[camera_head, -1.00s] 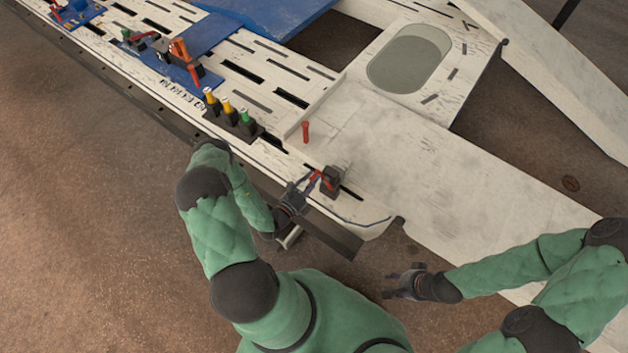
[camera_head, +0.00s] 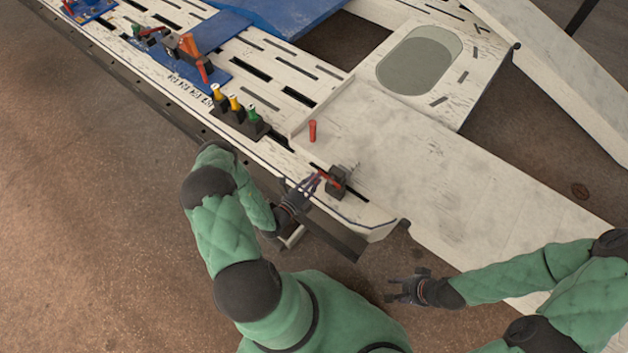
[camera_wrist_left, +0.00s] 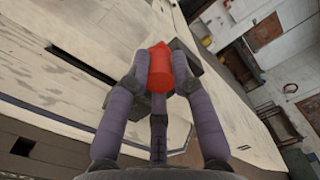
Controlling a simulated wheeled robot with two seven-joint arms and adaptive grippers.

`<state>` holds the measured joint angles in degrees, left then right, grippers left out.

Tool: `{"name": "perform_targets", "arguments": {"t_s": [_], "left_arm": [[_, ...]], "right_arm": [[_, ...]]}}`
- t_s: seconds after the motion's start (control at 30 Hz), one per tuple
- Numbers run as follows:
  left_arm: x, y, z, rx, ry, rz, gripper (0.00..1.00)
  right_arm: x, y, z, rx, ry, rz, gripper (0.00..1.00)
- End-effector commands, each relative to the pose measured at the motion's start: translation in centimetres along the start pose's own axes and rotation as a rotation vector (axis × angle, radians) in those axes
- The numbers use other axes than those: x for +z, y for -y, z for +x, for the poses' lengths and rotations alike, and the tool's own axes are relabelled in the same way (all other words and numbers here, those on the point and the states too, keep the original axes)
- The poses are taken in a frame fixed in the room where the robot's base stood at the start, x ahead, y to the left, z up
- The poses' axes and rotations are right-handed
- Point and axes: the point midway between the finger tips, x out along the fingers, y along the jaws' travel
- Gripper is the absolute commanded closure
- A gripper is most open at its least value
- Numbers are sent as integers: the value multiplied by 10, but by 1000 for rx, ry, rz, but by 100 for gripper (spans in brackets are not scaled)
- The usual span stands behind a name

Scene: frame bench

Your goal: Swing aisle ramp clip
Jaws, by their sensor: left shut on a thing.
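The ramp clip is a black block (camera_head: 338,184) with a red lever (camera_head: 328,180), set on the white bench near its front edge. My left gripper (camera_head: 316,183) is at the clip, its fingers shut on the red lever. In the left wrist view the red lever (camera_wrist_left: 161,70) sits between the fingers, with the dark block (camera_wrist_left: 184,62) behind it. The white aisle ramp (camera_head: 430,165) lies beside the clip. My right gripper (camera_head: 400,288) hangs in front of the ramp, apart from everything, with its fingers spread and empty.
A red peg (camera_head: 312,131) stands behind the clip. A black holder with yellow and green-topped pieces (camera_head: 236,107) stands to the left. A blue plate with an orange and red clamp (camera_head: 195,55) is further left. Floor is clear in front.

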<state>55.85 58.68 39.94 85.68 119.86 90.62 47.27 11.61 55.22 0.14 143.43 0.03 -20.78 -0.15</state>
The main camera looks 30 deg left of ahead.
Motion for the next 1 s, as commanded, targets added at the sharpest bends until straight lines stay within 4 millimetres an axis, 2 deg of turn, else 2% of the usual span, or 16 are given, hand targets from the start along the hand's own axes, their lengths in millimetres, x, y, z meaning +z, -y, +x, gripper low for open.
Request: {"name": "perform_targets", "arguments": {"t_s": [0.03,0.47,0.5,0.57,0.6,1.0], "left_arm": [[5,-2,1,2,9,1,100],[5,-3,1,3,10,-7,100],[5,-3,0,3,10,-7,73],[5,-3,0,3,9,-8,56],[5,-2,0,3,8,-8,51],[2,-2,-5,3,4,-14,51]], "right_arm": [[0,0,0,0,0,0,60],[0,0,1,0,0,0,60],[0,0,1,0,0,0,60],[0,0,1,0,0,0,60],[0,0,1,0,0,0,60],[0,0,0,0,0,0,60]]}}
